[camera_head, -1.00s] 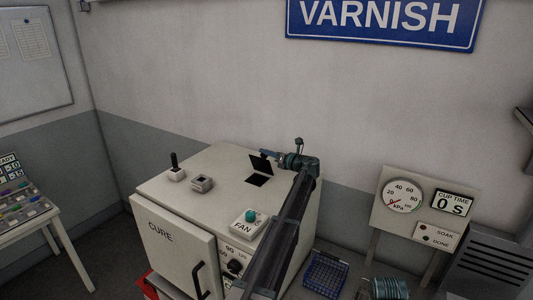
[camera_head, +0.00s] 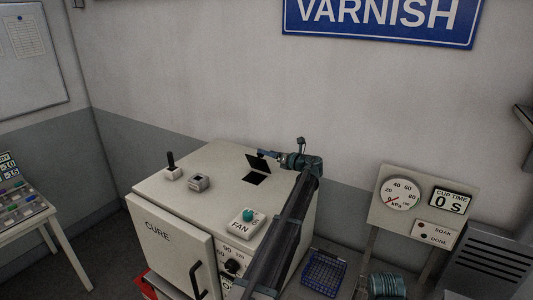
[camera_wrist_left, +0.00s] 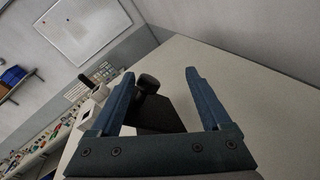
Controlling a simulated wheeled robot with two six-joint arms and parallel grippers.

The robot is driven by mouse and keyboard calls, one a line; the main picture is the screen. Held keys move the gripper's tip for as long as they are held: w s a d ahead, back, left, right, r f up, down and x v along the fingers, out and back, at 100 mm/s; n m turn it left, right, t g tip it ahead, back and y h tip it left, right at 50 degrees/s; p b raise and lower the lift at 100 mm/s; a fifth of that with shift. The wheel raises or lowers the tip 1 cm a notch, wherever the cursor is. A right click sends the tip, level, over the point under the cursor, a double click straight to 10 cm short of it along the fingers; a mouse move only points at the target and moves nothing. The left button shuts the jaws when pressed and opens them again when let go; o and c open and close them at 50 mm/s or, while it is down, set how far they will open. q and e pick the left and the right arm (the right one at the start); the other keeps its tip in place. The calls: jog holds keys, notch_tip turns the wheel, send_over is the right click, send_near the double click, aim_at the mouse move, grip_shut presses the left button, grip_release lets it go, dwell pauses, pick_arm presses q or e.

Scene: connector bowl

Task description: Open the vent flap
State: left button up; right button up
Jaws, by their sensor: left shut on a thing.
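The vent flap (camera_head: 258,164) is a small dark plate on top of the white CURE oven (camera_head: 220,165). It stands raised at the back edge of a dark square opening (camera_head: 255,179). My left gripper (camera_head: 264,153) is at the flap's upper edge, its arm reaching over the oven's right side. In the left wrist view, the left gripper's blue fingers (camera_wrist_left: 159,74) straddle the dark flap (camera_wrist_left: 160,115) and a black rounded knob (camera_wrist_left: 148,83). The jaws are shut on the flap; the exact contact is hard to make out.
On the oven top stand a black lever (camera_head: 172,167), a small grey switch box (camera_head: 198,182) and a FAN button box (camera_head: 246,221). The wall is close behind.

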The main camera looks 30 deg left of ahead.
pick_arm(q)
jog(key=w+r+p+v, duration=0.1)
jog(key=w+p+v, duration=0.1)
jog(key=v, duration=1.2)
jog(key=shift+d+r+p, duration=0.2)
jog(key=shift+d+p, duration=0.1)
jog(key=shift+p, duration=0.15)
dwell(0.4)
jog(key=shift+s, duration=0.15)
dwell(0.4)
